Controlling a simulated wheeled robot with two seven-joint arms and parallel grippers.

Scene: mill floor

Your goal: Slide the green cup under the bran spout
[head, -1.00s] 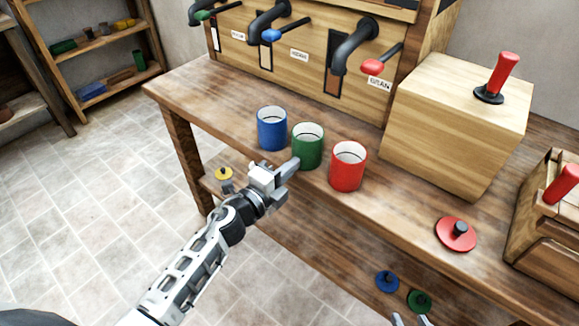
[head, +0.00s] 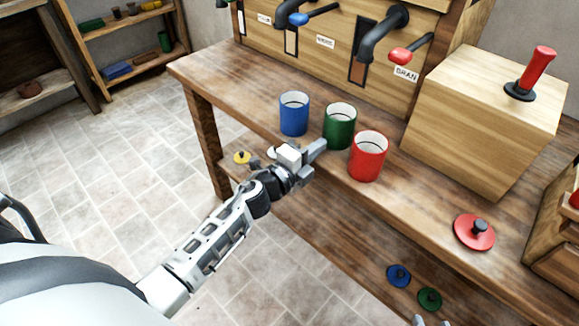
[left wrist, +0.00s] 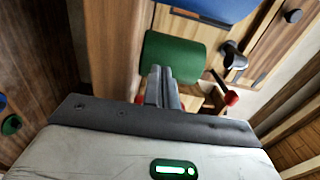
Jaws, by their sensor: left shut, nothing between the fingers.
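The green cup (head: 340,128) stands upright on the bench between the blue cup (head: 294,115) and the red cup (head: 368,157), set slightly back from their line. My left gripper (head: 318,149) is shut and empty, its tips at the near side of the green cup, seemingly touching it. In the left wrist view the green cup (left wrist: 172,52) fills the space beyond the fingertips (left wrist: 160,72). The bran spout (head: 378,40) is the dark bent pipe with a red lever, behind the green cup and right of it, above the BRAN label (head: 405,74). My right gripper (head: 430,320) barely shows at the bottom edge, tips apart.
The red cup stands close on the green cup's right. A wooden box (head: 480,115) with a red-handled lever (head: 531,72) stands at the right. A red knobbed disc (head: 474,232) lies on the bench. Bare bench top lies between the cups and the spout panel.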

